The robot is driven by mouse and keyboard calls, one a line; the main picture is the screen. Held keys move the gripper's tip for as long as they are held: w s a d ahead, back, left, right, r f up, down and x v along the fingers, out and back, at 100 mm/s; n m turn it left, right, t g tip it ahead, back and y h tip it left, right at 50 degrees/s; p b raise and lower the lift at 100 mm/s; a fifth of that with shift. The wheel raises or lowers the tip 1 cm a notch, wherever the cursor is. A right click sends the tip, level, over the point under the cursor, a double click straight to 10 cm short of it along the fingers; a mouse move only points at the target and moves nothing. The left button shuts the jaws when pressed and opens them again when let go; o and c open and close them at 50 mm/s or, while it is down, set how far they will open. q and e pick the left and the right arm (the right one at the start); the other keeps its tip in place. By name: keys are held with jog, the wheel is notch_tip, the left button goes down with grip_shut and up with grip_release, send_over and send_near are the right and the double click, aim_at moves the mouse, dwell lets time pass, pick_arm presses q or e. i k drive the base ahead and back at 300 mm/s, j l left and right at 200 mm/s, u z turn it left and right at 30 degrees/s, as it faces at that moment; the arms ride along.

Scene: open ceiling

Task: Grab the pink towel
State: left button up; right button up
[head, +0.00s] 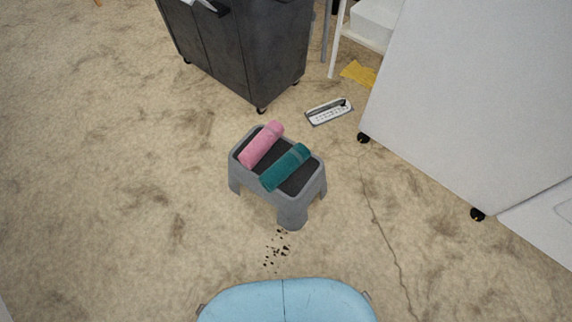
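A rolled pink towel (262,144) lies on the left part of a grey step stool (291,214) with a dark top. A rolled teal towel (286,167) lies beside it on the right, roughly parallel, with a strip of dark stool top showing between them. Neither of my grippers shows in the head view, and nothing touches the towels.
A dark wheeled bin (240,50) stands behind the stool. A white wheeled cabinet or panel (470,90) is at the right. A grey-white tray-like object (329,112) and a yellow cloth (358,73) lie on the floor. Dark crumbs (276,247) lie before the stool. The left floor is clear.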

aim_at(256, 149)
jog(key=j+z, duration=0.1)
jog(key=z, duration=0.4)
jog(key=j+z, duration=0.45)
jog(key=j, duration=0.25)
jog(key=j+z, duration=0.5)
jog(key=j, duration=0.25)
